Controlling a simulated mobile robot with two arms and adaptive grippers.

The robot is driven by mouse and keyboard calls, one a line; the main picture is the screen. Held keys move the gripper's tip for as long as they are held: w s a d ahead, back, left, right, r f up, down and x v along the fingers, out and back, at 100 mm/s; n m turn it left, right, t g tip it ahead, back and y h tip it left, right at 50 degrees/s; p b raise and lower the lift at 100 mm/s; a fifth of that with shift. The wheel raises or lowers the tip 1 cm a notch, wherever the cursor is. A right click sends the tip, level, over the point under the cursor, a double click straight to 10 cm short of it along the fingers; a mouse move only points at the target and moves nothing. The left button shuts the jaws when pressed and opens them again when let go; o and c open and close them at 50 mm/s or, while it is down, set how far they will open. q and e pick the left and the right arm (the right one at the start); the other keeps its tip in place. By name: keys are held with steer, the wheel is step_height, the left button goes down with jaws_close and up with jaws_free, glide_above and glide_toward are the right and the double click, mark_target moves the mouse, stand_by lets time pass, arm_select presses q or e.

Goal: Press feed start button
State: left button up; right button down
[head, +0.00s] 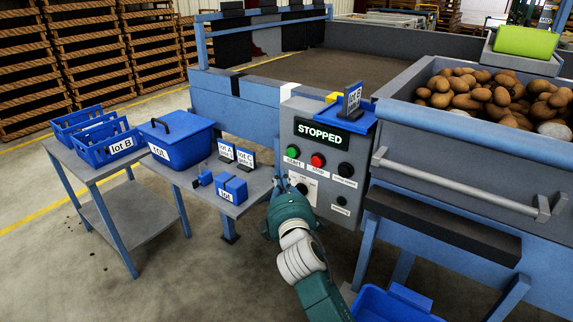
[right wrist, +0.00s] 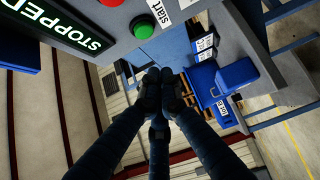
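The green start button (head: 292,151) is on the grey control panel (head: 330,133), under the lit sign STOPPED (head: 321,134). A red button (head: 317,160) and a black knob (head: 345,169) are to its right. My right gripper (head: 291,184) is just below the green button in the head view and hides part of the panel's lower left. In the right wrist view its fingertips (right wrist: 161,78) are together with nothing between them. The green button (right wrist: 144,28) shows there above the fingertips, apart from them. My left gripper is not in view.
A small table (head: 232,203) left of the panel holds a blue lidded bin (head: 178,140), lot cards and small blue boxes. A hopper of potatoes (head: 490,98) is at the right, with a rail (head: 455,183) in front. A blue crate (head: 392,304) is low at the front.

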mark_target(291, 153)
arm_select(q)
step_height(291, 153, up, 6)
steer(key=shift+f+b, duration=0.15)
steer(key=shift+b, duration=0.45)
arm_select(e)
steer(key=w+d, duration=0.1)
steer(key=w, duration=0.7)
steer(key=shift+d, duration=0.3)
